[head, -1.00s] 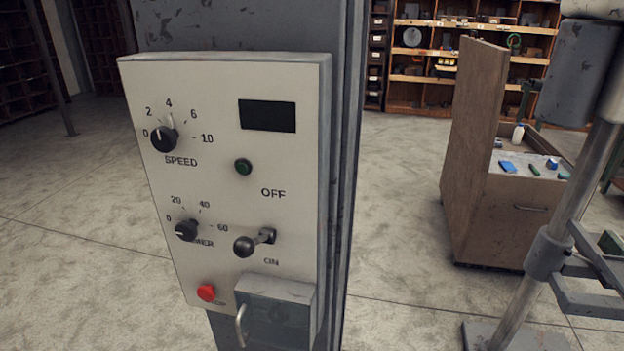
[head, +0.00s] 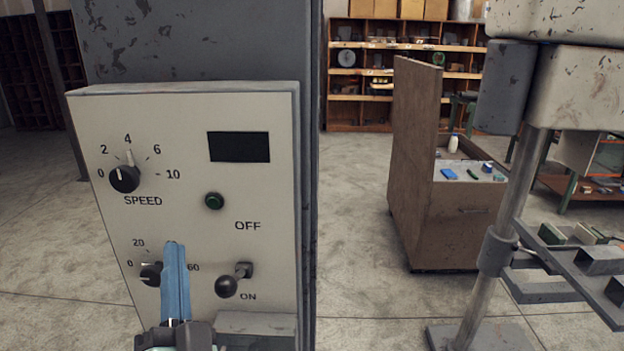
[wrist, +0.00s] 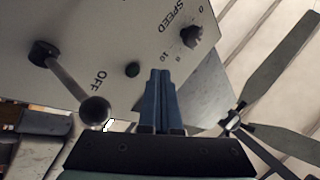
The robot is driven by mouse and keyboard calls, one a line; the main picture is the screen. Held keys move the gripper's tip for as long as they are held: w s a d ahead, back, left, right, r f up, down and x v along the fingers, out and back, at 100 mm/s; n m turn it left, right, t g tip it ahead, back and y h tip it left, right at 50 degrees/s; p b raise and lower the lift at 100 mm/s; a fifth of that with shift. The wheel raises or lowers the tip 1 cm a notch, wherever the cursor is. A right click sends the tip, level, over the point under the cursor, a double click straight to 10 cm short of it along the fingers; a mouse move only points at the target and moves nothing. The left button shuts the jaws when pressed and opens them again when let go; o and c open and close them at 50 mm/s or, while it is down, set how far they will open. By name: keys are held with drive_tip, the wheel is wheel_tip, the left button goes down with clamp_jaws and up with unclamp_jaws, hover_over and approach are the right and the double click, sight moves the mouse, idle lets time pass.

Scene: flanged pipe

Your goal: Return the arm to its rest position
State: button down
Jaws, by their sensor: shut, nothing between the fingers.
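My gripper (head: 175,283) rises from the bottom of the head view with its blue fingers together and nothing between them. It stands in front of the lower left of the control panel and partly covers the lower dial (head: 151,274) and its label. In the wrist view my gripper (wrist: 160,75) also shows shut, with the panel (wrist: 110,25) beyond its tips. I cannot tell whether the fingertips touch the panel.
The panel (head: 275,150) carries a speed dial (head: 125,179), a green button (head: 214,201) and a toggle lever (head: 228,285). A wooden cabinet (head: 440,235) and a metal machine stand (head: 490,250) are to the right. Open floor (head: 350,220) lies between panel and cabinet.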

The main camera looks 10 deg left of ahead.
drive_tip(key=d+r+n+t+h, duration=0.1)
drive_tip(key=d+r+n+t, duration=0.15)
drive_tip(key=d+r, duration=0.5)
drive_tip(key=d+r+n+t, duration=0.1)
drive_tip(key=d+r+n, duration=0.25)
drive_tip(key=r, duration=0.75)
drive_tip(key=s+d+r+m+t+h, duration=0.1)
drive_tip(key=s+d+r+h, duration=0.2)
drive_tip(key=d+r+h, duration=0.2)
drive_tip(key=s+d+r+m+t+h, duration=0.1)
drive_tip(key=s+d+r+h, duration=0.3)
drive_tip(key=d, duration=0.5)
wheel_tip(320, 180, up, 2)
drive_tip(key=shift+r+t+h, duration=0.1)
drive_tip(key=shift+t+h, duration=0.4)
drive_tip(key=shift+t, duration=0.05)
